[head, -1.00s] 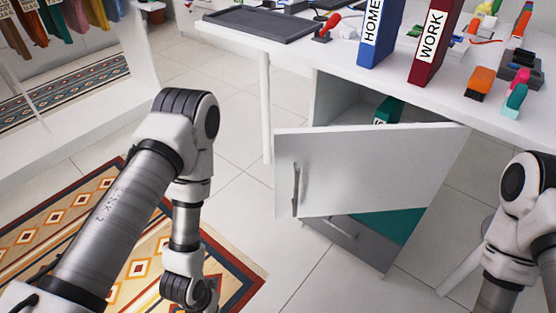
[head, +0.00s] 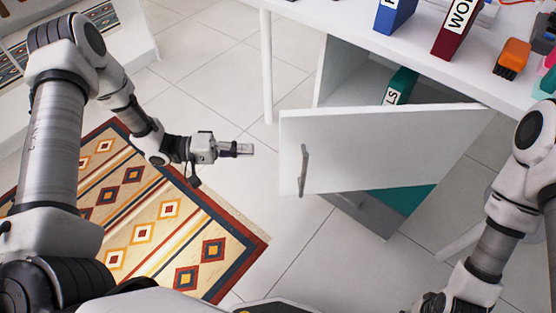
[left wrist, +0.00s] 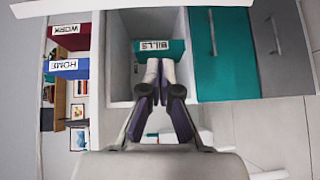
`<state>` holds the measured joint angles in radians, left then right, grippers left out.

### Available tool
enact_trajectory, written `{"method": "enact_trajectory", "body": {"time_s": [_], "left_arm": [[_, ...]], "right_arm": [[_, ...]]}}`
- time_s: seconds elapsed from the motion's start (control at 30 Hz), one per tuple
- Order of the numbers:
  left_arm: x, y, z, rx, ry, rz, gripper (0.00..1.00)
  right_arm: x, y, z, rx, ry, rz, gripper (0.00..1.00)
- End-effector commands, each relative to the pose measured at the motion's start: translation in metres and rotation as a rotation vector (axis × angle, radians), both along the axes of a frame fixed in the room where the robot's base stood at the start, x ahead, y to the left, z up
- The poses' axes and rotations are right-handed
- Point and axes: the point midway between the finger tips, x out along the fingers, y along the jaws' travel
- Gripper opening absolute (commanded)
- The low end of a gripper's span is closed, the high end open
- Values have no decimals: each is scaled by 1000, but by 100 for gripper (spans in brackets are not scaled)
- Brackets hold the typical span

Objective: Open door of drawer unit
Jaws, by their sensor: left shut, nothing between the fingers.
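The white door (head: 375,150) of the drawer unit stands open, swung out from its compartment, with a grey bar handle (head: 304,170) near its left edge. Inside the open compartment (left wrist: 120,70) is a teal binder marked BILLS (left wrist: 150,48); its top also shows in the head view (head: 400,88). My left gripper (head: 246,149) is shut and empty, left of the door and apart from it. Its fingers (left wrist: 158,70) point toward the compartment in the left wrist view. My right gripper is outside the frames.
Below the compartment are a teal drawer (left wrist: 222,80) and a grey drawer (left wrist: 283,70). The desk (head: 350,20) above carries a blue binder (head: 396,12), a red binder (head: 455,32) and an orange brush (head: 512,57). A patterned rug (head: 150,215) lies left. Floor between rug and door is clear.

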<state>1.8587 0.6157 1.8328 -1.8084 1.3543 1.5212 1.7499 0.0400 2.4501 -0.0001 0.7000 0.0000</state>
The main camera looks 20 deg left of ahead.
Motion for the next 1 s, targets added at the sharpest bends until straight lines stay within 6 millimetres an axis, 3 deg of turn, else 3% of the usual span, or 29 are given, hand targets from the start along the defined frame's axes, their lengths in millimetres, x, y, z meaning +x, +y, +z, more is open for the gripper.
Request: {"method": "enact_trajectory", "body": {"time_s": [0.1,0.23,0.37,0.73,0.83,1.0], "left_arm": [[-13,16,14,-60,34,-94,0],[-16,12,15,-70,47,-121,0],[-11,-7,14,-68,48,-123,0],[7,-85,13,-67,48,-123,0],[-12,-90,15,-70,51,-118,0],[-27,-98,15,-68,48,-118,0]], "right_arm": [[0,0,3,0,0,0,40],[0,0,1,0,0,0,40],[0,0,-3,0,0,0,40],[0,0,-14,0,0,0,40],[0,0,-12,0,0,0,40],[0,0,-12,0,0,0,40]]}}
